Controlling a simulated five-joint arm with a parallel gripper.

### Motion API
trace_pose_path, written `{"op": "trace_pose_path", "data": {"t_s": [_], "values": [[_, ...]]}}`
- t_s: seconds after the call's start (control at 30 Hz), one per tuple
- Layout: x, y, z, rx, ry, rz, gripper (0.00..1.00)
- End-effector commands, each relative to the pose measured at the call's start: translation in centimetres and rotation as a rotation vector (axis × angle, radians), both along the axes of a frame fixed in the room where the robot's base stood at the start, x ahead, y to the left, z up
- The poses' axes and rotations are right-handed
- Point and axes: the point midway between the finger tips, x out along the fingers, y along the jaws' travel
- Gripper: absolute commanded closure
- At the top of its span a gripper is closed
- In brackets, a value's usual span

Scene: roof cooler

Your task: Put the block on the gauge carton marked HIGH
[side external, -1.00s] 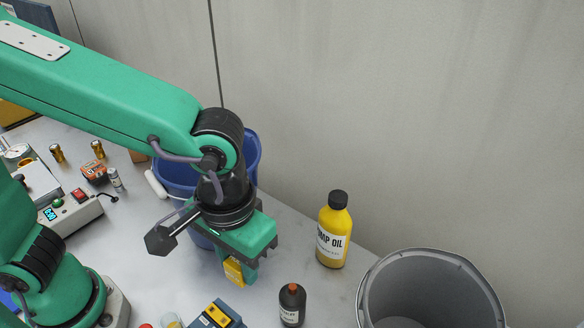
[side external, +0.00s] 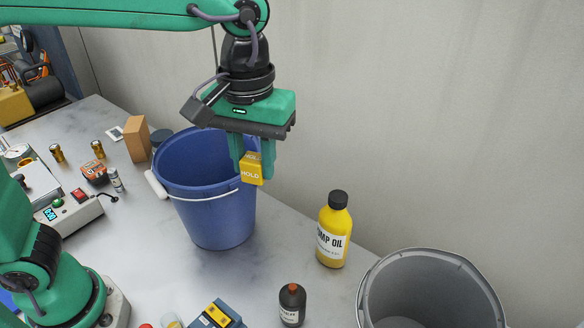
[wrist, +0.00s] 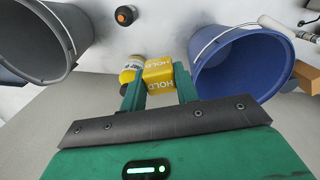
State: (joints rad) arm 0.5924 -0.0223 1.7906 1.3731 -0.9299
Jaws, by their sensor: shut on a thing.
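My gripper (side external: 252,165) is shut on a yellow block (side external: 251,174) lettered HOLD. It holds the block in the air, in front of the right rim of the blue bucket in the side view. In the wrist view the block (wrist: 159,76) sits between the two green fingers (wrist: 160,90), with the blue bucket to its right and a yellow bottle behind it. A tan carton (side external: 137,139) stands at the back left beside the bucket; I see no HIGH marking on it. I cannot make out a gauge carton marked HIGH in either view.
The blue bucket (side external: 218,215) is open-topped with a white handle. A yellow oil bottle (side external: 333,232), a dark bottle (side external: 291,304) and a grey bucket (side external: 372,275) stand to the right. A white instrument with a display (side external: 70,213) is at left. The bench between is partly clear.

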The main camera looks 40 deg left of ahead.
Motion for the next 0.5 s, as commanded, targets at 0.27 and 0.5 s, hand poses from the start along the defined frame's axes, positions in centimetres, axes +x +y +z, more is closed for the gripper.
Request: {"op": "trace_pose_path", "data": {"t_s": [0.27,0.5], "values": [[5.6,5.0,0.3,0.001,0.001,0.195,0.92],[9.6,10.3,0.4,0.0,0.0,0.358,0.92]]}}
